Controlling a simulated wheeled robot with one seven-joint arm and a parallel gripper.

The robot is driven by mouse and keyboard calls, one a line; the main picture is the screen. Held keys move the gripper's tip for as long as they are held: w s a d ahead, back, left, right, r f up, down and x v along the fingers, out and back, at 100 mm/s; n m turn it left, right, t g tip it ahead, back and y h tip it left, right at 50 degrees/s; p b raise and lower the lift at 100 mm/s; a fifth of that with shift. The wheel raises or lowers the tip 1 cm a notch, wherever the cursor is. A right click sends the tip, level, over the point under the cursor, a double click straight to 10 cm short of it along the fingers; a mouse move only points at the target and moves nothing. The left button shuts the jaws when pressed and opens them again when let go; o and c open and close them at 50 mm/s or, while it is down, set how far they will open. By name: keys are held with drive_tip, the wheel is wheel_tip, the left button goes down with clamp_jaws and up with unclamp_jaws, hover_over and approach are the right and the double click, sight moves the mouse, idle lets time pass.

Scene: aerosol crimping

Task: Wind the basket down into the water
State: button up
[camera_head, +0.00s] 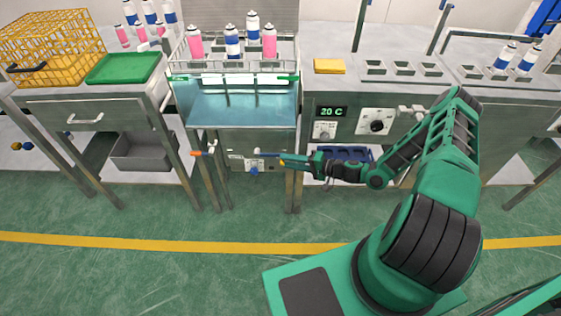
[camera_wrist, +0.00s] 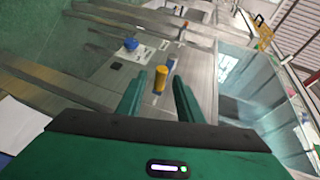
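The wire basket (camera_head: 285,50) hangs over the tank with several pink and blue-banded cans (camera_head: 233,42) standing in it. The water (camera_head: 238,108) shows blue-green below, and the cans look above its surface. My gripper (camera_head: 299,160) is low in front of the tank, pointing left. In the wrist view its two green fingers (camera_wrist: 157,95) are apart with nothing clamped between them. A yellow cylindrical knob (camera_wrist: 160,78) stands just beyond the fingertips, near the gap. It may be the winding handle; I cannot tell what it joins to.
An orange-tipped part (camera_head: 196,154) sticks out left of my gripper. A blue knob (camera_head: 255,171) sits on the tank front. A control panel (camera_head: 374,122) with a 20 C display (camera_head: 332,112) is at right. A yellow crate (camera_head: 50,45) and green tray (camera_head: 122,68) are at left.

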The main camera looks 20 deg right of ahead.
drive_tip(key=shift+x, duration=1.8)
drive_tip(key=c, duration=0.7)
drive_tip(key=shift+d, duration=0.1)
clamp_jaws()
drive_tip(key=shift+s+r+h, duration=0.1)
drive_tip(key=shift+r+h, duration=0.1)
drive_tip(key=shift+h, duration=0.1)
